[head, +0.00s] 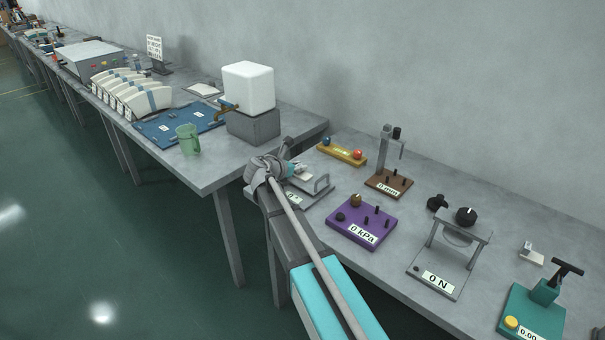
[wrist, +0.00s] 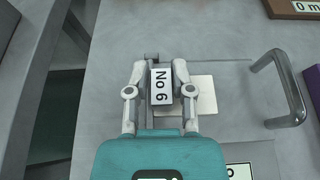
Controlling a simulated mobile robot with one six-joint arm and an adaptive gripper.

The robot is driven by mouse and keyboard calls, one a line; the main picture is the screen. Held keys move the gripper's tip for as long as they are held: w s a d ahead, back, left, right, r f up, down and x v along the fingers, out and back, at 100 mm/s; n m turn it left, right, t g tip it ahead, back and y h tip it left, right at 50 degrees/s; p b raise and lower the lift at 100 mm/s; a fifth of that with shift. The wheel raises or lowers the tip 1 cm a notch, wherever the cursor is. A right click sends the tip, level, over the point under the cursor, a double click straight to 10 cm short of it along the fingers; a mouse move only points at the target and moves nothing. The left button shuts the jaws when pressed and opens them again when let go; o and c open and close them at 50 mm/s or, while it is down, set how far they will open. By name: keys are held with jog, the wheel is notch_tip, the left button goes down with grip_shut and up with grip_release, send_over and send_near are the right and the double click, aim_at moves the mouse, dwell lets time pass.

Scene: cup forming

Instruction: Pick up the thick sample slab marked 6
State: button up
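In the wrist view a small block with a white label reading "No 6" (wrist: 161,87) lies between the two fingertips of my gripper (wrist: 160,72). The fingers are drawn in and appear to touch both its sides. A cream square plate (wrist: 205,95) shows under and to the right of the block; whether they are one piece I cannot tell. The plate is over a grey fixture with a bent handle (wrist: 290,115). In the head view my gripper (head: 272,165) is at this fixture (head: 318,194), near the bench's left end, and partly hides it.
A purple "0 kPa" device (head: 361,222) and a brown "0 mm" stand (head: 388,182) are to the right. A yellow bar (head: 341,153) lies behind. A gap separates this bench from the one with the white tank (head: 248,88) and green mug (head: 188,139).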

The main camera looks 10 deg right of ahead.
grip_shut()
jog(key=shift+r, duration=0.15)
jog(key=shift+r+p, duration=0.95)
jog(key=shift+p, duration=0.15)
jog(key=s+a+r+p, duration=0.3)
jog(key=s+r+p, duration=0.7)
jog(key=s, duration=0.3)
jog(key=shift+s+a+r+p, duration=0.2)
jog(key=shift+s+r+p, duration=0.1)
jog(key=shift+r+p, duration=0.15)
